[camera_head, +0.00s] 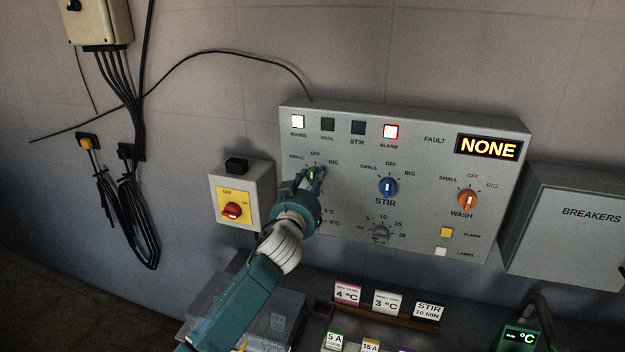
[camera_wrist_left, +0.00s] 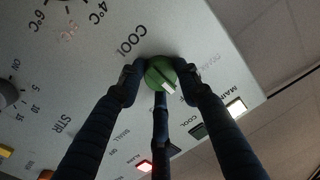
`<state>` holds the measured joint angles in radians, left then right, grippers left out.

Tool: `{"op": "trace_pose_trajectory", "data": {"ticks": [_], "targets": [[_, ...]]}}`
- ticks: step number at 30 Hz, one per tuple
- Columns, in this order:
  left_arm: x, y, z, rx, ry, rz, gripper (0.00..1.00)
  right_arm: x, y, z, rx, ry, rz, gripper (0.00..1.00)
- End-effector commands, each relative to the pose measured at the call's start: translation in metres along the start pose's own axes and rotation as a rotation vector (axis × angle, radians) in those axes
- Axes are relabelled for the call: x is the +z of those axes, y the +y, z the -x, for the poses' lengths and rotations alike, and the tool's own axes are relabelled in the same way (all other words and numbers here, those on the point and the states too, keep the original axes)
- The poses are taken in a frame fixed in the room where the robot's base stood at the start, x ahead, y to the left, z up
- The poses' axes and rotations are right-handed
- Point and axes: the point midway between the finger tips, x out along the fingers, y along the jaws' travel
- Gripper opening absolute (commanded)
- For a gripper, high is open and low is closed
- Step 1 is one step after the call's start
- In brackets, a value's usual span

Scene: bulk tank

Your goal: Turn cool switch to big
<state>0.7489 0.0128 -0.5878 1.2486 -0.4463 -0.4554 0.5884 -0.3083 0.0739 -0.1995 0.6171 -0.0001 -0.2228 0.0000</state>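The cool switch is a green round knob (camera_head: 313,173) on the grey control panel (camera_head: 345,130), below the row of lamps. Its labels SMALL, OFF and BIG show around its top in the head view. In the left wrist view the green knob (camera_wrist_left: 161,75) has a white pointer mark that points roughly toward OFF. My left gripper (camera_head: 311,181) reaches up to it from below. In the wrist view its fingers (camera_wrist_left: 159,82) are closed against both sides of the knob, with a third finger below. My right gripper is not in view.
The blue stir knob (camera_head: 388,187) and orange wash knob (camera_head: 467,198) are to the right. The mains lamp (camera_head: 297,121) is white, the alarm lamp (camera_head: 391,131) red; the cool lamp (camera_head: 328,124) is dark.

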Motion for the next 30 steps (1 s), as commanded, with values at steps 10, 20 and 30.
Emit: {"op": "trace_pose_trajectory", "data": {"ticks": [10,20,30], "targets": [[-0.004,-0.001,0.000,0.000,0.008,-0.019,0.07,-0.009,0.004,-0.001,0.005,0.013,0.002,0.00],[-0.004,0.000,0.000,-0.005,0.024,-0.196,0.07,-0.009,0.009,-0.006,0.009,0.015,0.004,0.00],[-0.005,0.000,0.000,-0.012,0.050,-0.502,0.07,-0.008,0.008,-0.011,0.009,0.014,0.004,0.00]]}}
